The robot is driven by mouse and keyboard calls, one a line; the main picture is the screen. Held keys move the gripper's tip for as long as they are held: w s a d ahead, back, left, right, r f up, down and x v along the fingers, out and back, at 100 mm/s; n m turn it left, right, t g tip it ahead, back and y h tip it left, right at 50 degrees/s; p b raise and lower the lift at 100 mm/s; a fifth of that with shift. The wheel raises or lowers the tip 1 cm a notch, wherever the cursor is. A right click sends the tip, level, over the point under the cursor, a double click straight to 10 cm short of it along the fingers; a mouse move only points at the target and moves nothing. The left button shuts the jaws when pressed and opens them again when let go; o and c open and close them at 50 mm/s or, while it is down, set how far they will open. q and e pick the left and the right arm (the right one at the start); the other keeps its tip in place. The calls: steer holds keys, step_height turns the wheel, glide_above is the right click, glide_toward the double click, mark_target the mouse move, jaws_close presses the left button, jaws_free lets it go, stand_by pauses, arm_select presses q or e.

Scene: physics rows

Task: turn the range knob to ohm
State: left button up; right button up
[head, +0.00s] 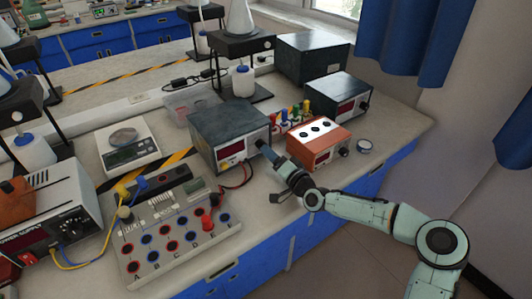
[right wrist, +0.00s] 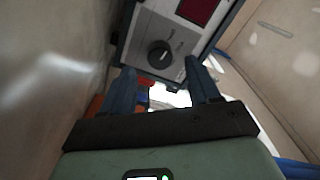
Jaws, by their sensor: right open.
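The range knob (right wrist: 160,54) is a round black dial on the light grey front panel (right wrist: 195,35) of a dark box meter with a dark red display (right wrist: 197,10). In the head view this appears to be the dark box meter (head: 228,128) in the middle of the bench. In the head view the right gripper (head: 268,157) is in front of the meter's right side. The knob's markings are unreadable. My left gripper is out of view.
An orange box instrument (head: 318,140) stands close to the right of my gripper. A socket board (head: 180,235) with red and black leads lies left of it.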

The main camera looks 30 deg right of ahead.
mark_target(261, 145)
steer(key=shift+w+a, duration=0.15)
steer(key=shift+w, duration=1.65)
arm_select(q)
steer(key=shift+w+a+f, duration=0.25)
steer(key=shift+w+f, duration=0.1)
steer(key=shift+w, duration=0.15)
arm_select(e)
steer(key=c, duration=1)
steer(key=shift+c, duration=0.2)
